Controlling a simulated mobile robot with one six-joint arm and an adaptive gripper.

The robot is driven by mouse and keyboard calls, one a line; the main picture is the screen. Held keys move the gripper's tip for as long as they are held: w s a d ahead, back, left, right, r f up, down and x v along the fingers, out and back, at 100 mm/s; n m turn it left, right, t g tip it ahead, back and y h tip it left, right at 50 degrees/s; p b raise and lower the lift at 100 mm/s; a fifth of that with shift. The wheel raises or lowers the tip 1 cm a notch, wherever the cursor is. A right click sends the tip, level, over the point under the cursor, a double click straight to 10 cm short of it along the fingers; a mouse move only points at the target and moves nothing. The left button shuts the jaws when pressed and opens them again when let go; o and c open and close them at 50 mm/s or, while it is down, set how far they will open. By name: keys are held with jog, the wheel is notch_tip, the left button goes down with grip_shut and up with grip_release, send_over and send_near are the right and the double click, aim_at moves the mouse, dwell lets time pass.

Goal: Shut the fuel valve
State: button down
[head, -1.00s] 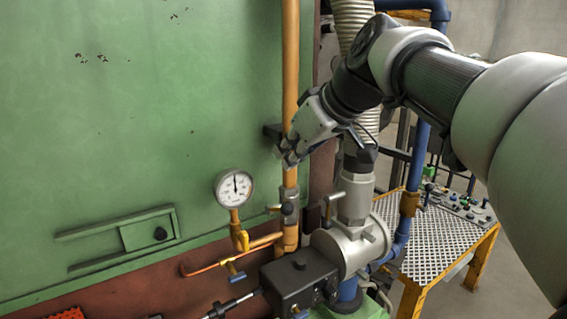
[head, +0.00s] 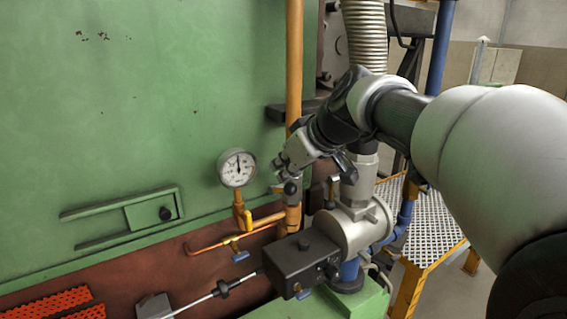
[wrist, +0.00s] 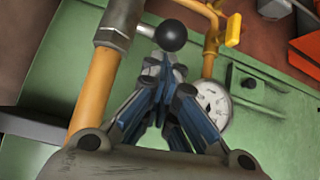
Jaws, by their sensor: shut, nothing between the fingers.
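The valve on the yellow pipe, which I take for the fuel valve, has a grey metal body (wrist: 118,27) and a black ball knob (wrist: 171,35) on a short lever. In the head view the knob (head: 290,188) shows just below my gripper (head: 283,172), in front of the pipe. In the wrist view my gripper (wrist: 163,65) is shut and empty, its fingertips pointing at the knob. The tips look very close to it; I cannot tell whether they touch. My gripper partly hides the valve body in the head view.
A pressure gauge (head: 237,168) stands left of the valve against the green furnace wall (head: 110,120). A black box (head: 300,262) and a grey burner body (head: 350,225) lie below and to the right. A ribbed hose (head: 364,40) rises behind my arm.

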jog(key=shift+w, duration=0.1)
jog(key=shift+f+b, duration=0.1)
jog(key=shift+b, duration=0.2)
jog(key=shift+f+b, duration=0.15)
jog(key=shift+b, duration=0.3)
jog(key=shift+s+b, duration=0.2)
jog(key=shift+b, duration=0.2)
jog(key=shift+d+t, duration=0.1)
jog(key=shift+t, duration=0.2)
jog(key=shift+s+b, duration=0.1)
jog(key=shift+b, duration=0.2)
